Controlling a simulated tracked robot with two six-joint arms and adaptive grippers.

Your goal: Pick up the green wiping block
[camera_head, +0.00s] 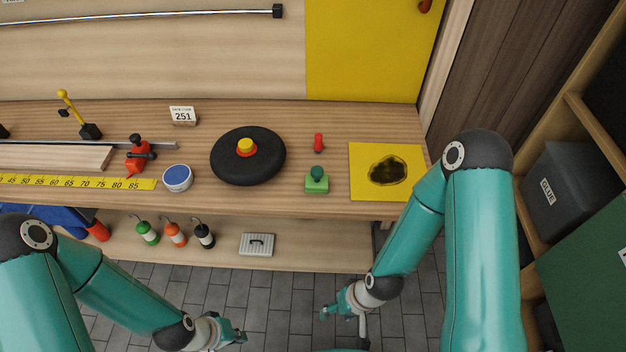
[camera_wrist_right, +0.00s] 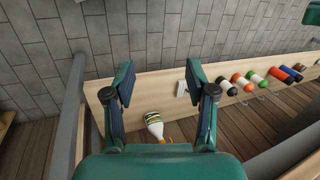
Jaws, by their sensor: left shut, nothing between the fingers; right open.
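The green wiping block (camera_head: 317,184) sits upright on the workbench, its dark green round knob on top. It is right of the black disc and left of the yellow sheet, near the bench's front edge. My right gripper (camera_head: 341,319) is open and empty, in front of the bench and lower in the picture than the block. In the right wrist view its two fingers (camera_wrist_right: 160,80) are spread apart, and the block does not show there. My left gripper (camera_head: 238,338) is shut and empty at the bottom, in front of the bench, far from the block.
A small red peg (camera_head: 318,143) stands just behind the block. A black disc (camera_head: 225,168) with a yellow knob lies left. A yellow sheet (camera_head: 359,190) with a dark stain lies right. The lower shelf (camera_head: 330,245) holds several bottles and a grey case (camera_head: 257,244).

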